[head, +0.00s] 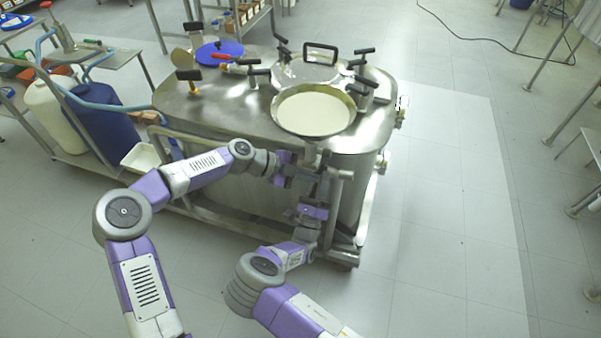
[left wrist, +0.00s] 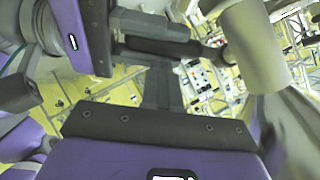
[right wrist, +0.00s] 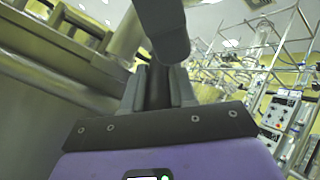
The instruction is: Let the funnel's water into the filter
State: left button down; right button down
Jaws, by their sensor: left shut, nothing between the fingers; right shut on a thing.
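A wide round steel dish (head: 314,110), the funnel by its look, sits at the front edge of the steel vessel (head: 225,112), which looks like the filter. A flat pale surface fills the dish; I cannot tell whether it is water. My left gripper (head: 285,168) is shut and empty below the dish. A dark bar (left wrist: 160,45) crosses in front of its fingertips, beside a pale cylinder (left wrist: 255,45). My right gripper (head: 316,185) is just right of and below the left one.
Black-handled clamps and a lid (head: 306,70) stand on the vessel top. A tubular rail (head: 250,160) runs round its front, close to both grippers. A blue drum (head: 104,120) and a white drum (head: 55,112) stand at left.

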pick_arm(q)
jog(key=shift+w+d+f, duration=0.15)
jog(key=shift+w+f, duration=0.05)
jog(key=shift+f, duration=0.15)
jog(key=shift+w+f+t, duration=0.2)
jog(key=shift+f+t, duration=0.1)
jog(key=shift+f, duration=0.4)
pick_arm(e)
jog(key=shift+s+a+r, duration=0.15)
jog(key=shift+a, duration=0.1)
jog(key=c, duration=1.2)
grip_release()
jog(key=shift+c, duration=0.2)
jog(key=o, duration=0.3)
jog(key=shift+d, duration=0.1)
pick_arm(q)
jog(key=shift+d, duration=0.15)
pick_arm(e)
jog(key=shift+o, duration=0.2)
jog(key=shift+d, duration=0.1)
